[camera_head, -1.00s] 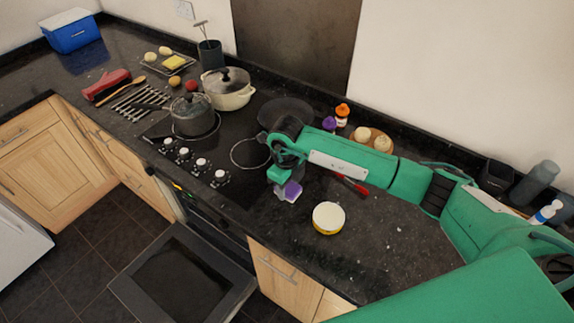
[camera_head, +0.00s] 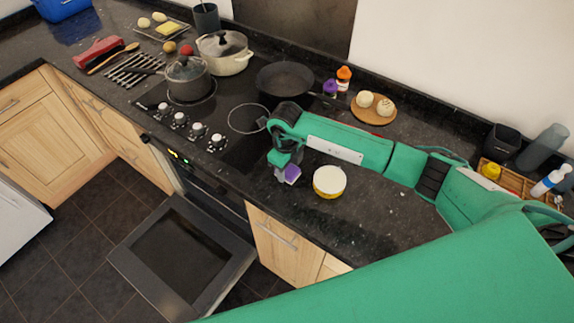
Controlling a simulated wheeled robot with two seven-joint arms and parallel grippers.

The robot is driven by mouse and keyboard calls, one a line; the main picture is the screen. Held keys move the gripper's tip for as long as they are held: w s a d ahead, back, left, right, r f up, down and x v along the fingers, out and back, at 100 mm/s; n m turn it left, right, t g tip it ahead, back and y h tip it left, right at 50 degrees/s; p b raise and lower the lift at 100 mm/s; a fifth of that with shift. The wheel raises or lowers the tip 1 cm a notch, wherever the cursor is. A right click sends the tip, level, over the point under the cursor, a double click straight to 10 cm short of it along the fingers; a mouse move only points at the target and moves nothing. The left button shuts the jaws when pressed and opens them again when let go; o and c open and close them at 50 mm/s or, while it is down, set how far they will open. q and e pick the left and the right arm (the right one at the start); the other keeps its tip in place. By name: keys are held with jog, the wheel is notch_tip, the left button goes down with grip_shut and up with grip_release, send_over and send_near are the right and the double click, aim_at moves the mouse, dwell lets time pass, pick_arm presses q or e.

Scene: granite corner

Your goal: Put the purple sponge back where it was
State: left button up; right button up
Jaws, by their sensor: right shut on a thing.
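The purple sponge (camera_head: 292,174) is small and shows below the jaws of my right gripper (camera_head: 283,171). The right gripper is shut on it, over the front part of the dark granite counter (camera_head: 235,171), just right of the hob. Part of the sponge is hidden by the gripper. I cannot tell whether the sponge touches the counter. My left gripper is not in view.
A white-topped yellow bowl (camera_head: 329,181) stands just right of the sponge. The oven door (camera_head: 182,252) hangs open below. A round board (camera_head: 374,111) holds two pale buns.

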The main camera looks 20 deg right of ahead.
jog(key=o, duration=1)
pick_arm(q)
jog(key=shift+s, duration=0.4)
pick_arm(e)
jog(key=shift+o, duration=0.2)
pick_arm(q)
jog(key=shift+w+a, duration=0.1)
pick_arm(e)
jog(key=o, duration=0.7)
jog(key=shift+c, duration=0.2)
jog(key=shift+r+p, duration=2.4)
jog(key=shift+r, duration=2.1)
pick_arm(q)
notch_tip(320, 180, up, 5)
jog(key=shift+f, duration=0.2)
